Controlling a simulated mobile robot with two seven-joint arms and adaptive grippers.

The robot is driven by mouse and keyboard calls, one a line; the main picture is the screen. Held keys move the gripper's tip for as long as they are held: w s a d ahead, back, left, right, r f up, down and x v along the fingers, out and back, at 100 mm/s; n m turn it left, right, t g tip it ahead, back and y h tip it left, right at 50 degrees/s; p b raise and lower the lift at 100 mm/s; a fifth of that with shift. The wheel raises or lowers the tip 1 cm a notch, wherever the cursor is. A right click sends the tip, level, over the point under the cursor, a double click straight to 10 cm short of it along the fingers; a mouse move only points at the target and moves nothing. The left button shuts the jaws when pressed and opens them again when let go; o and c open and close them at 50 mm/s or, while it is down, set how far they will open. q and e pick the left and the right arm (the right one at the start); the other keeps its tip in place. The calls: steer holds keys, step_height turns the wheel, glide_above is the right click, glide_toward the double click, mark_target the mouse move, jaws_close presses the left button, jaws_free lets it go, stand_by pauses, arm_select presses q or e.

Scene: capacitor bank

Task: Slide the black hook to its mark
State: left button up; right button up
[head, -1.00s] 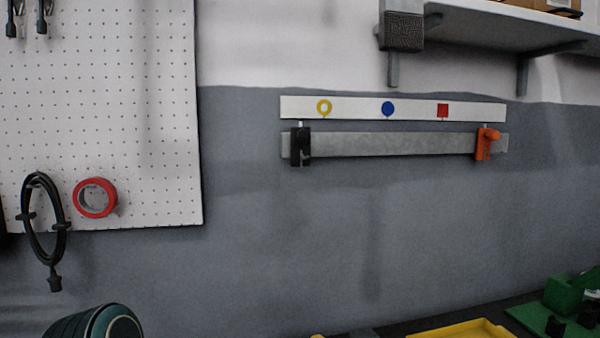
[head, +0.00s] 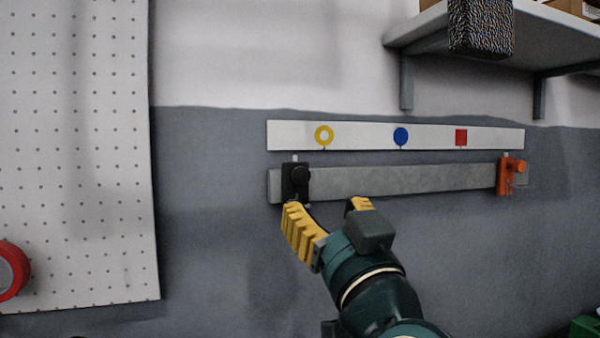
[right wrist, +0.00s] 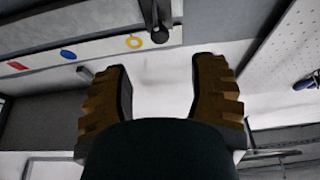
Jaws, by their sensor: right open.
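The black hook (head: 295,181) sits on the left end of the grey rail (head: 400,181). It also shows at the top of the right wrist view (right wrist: 157,22). The white strip (head: 360,137) above the rail carries a yellow ring (head: 324,135), a blue disc (head: 400,136) and a red square (head: 461,137). The hook stands left of the yellow ring. My right gripper (head: 325,206) is open and empty, with its left finger just below the hook; I cannot tell whether they touch. My left gripper is out of view.
An orange hook (head: 506,176) sits at the rail's right end. A shelf (head: 545,40) with a dark speckled box (head: 481,28) hangs above right. A pegboard (head: 100,150) with red tape (head: 10,270) is at left. The rail between the hooks is clear.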

mark_target(303, 176)
steer(key=x, duration=1)
steer(key=shift+w+a, duration=0.1)
steer(key=shift+w, duration=0.25)
jaws_close()
